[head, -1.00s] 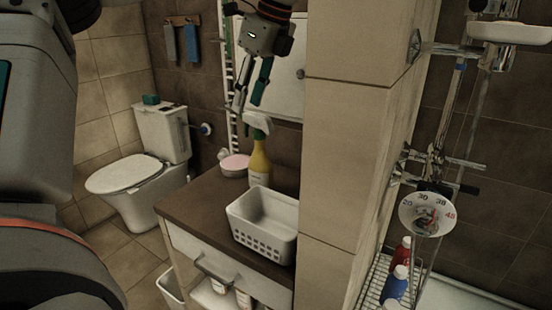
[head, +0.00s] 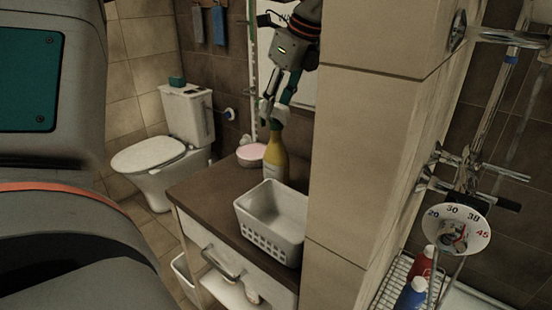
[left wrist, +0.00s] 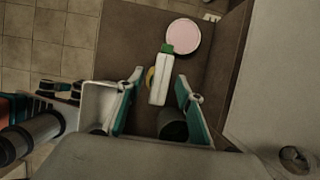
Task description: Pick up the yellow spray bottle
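The yellow spray bottle (head: 276,158) stands upright on the brown counter, with a white spray head on top. My left gripper (head: 275,103) points down from above at the spray head, its fingers apart. In the left wrist view, the white spray head (left wrist: 161,82) with its green nozzle tip appears between the two teal fingers of the left gripper (left wrist: 160,77), with gaps on both sides. A little of the yellow body shows behind it. Whether a finger touches the bottle cannot be told. My right gripper is out of view.
A white basket (head: 251,232) stands in front of the bottle on the counter (head: 202,190). A pink-topped round container (head: 251,153) is just left of the bottle. A tiled wall (head: 362,150) rises close on the right. A toilet (head: 160,155) stands left.

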